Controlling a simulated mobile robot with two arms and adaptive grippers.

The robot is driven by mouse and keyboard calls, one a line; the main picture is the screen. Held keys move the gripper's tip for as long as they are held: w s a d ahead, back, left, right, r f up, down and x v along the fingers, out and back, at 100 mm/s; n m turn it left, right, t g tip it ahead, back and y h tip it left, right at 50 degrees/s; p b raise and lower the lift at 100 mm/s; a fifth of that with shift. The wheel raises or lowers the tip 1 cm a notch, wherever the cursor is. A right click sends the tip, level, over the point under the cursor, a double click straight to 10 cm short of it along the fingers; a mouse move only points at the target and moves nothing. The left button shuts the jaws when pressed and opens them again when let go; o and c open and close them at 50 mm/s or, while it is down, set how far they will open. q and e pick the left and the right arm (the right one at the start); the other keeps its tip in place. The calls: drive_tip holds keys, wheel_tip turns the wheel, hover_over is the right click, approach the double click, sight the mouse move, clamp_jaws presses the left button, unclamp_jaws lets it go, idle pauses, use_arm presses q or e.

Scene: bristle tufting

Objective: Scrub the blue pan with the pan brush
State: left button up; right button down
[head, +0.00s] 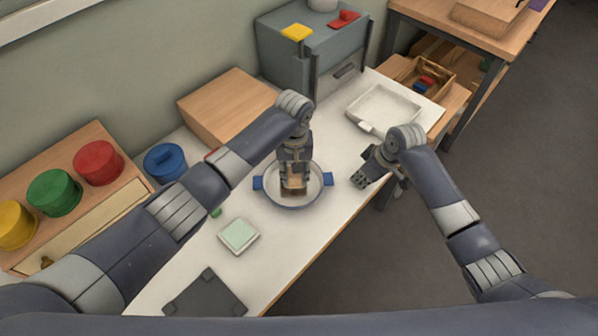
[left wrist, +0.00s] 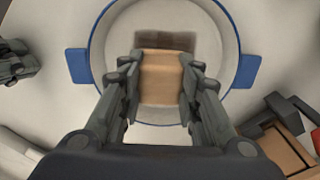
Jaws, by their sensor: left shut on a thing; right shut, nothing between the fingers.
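The blue pan (head: 270,202) sits on the white table, with a pale inside and two blue side handles. It also shows in the left wrist view (left wrist: 242,48). My left gripper (head: 293,178) points down over the pan and is shut on the pan brush (head: 294,183). In the left wrist view the brush (left wrist: 160,78) has a light wooden block between the fingers and dark bristles at its far side. The brush is within the pan's rim; whether the bristles touch the pan floor I cannot tell. My right gripper (head: 364,180) is shut and empty, right of the pan.
A pale green sponge-like block (head: 239,236) and a dark grey plate (head: 205,296) lie at the front. A white tray (head: 383,106) is at the back right. A blue lidded pot (head: 165,162) and a wooden box (head: 228,105) stand behind on the left.

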use_arm(q)
drive_tip(key=shift+s+a+f, duration=0.1)
drive_tip(key=shift+a+f, duration=0.05)
drive_tip(key=shift+a, duration=0.5)
drive_tip(key=shift+s+a+f, duration=0.1)
drive_tip(key=shift+a+f, duration=0.05)
drive_tip(key=shift+a, duration=0.45)
drive_tip(key=shift+s, duration=0.3)
drive_tip(key=shift+d+r, duration=0.15)
drive_tip(key=shift+d, duration=0.75)
use_arm(e)
drive_tip(key=shift+a, duration=0.15)
use_arm(q)
drive_tip(key=shift+w+d, duration=0.1)
drive_tip(key=shift+d, duration=0.95)
drive_tip(key=shift+a+r, duration=0.2)
drive_tip(key=shift+a, duration=1.7)
wheel_tip(320, 180, up, 7)
use_arm(e)
drive_tip(key=shift+r, duration=0.1)
